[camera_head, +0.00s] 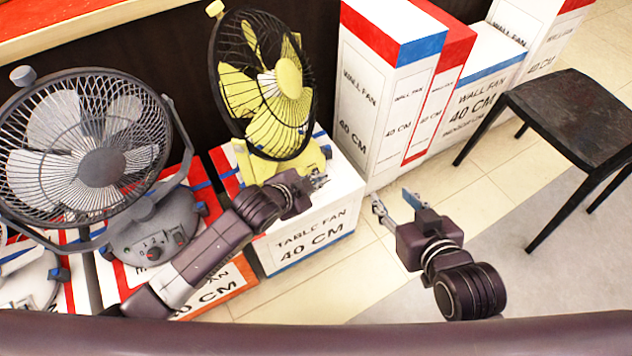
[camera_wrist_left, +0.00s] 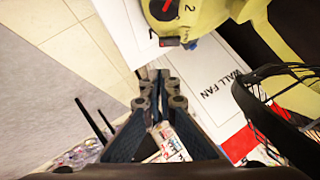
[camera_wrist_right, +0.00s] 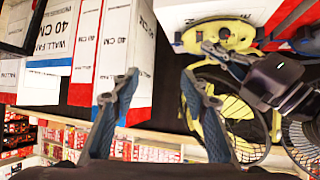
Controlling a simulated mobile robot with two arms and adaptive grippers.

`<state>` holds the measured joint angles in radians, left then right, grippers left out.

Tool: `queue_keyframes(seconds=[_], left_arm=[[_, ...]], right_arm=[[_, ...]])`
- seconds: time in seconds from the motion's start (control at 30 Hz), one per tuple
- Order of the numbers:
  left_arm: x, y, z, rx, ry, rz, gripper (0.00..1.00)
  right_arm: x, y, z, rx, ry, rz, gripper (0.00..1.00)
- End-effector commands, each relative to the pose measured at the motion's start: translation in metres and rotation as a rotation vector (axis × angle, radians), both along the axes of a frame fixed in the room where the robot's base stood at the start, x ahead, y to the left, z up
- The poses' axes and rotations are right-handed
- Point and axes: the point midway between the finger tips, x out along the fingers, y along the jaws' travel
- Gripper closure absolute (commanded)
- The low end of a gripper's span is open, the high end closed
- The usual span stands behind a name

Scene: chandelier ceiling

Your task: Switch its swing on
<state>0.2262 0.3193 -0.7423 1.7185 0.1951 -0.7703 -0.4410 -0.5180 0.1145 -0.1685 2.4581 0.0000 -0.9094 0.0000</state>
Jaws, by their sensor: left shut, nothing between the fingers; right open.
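A yellow table fan (camera_head: 268,85) stands on a white box in the head view. Its yellow base (camera_wrist_left: 200,18) shows at the top of the left wrist view, with a dial (camera_wrist_left: 163,9) marked 2 and a small dark and red knob (camera_wrist_left: 170,43) at its edge. My left gripper (camera_head: 319,181) is shut and empty, just right of the base and close to it; its fingertips (camera_wrist_left: 152,76) are below the knob in the left wrist view. My right gripper (camera_head: 393,202) is open and empty, farther right over the floor. The head view hides the dial behind my left arm.
A grey table fan (camera_head: 95,160) with a knobbed base stands on a box at left. The white box (camera_head: 310,235) bears the yellow fan. Tall wall fan boxes (camera_head: 385,90) stand behind, and a black stool (camera_head: 575,115) at right. Floor between is clear.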

Motion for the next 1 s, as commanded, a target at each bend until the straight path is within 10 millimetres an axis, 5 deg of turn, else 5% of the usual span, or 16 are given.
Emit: queue_keyframes(seconds=[0.3,0.63,1.0], left_arm=[[0.014,-0.003,-0.02,-0.001,0.0,0.001,1.0],[0.022,0.002,-0.038,0.001,0.001,0.0,1.0],[0.026,0.004,-0.043,0.001,0.0,0.001,1.0]], right_arm=[[0.031,0.015,0.051,0.062,-0.262,0.018,0.59],[0.044,0.026,0.106,0.123,-0.508,0.034,0.59],[0.045,0.029,0.129,0.148,-0.604,0.039,0.59]])
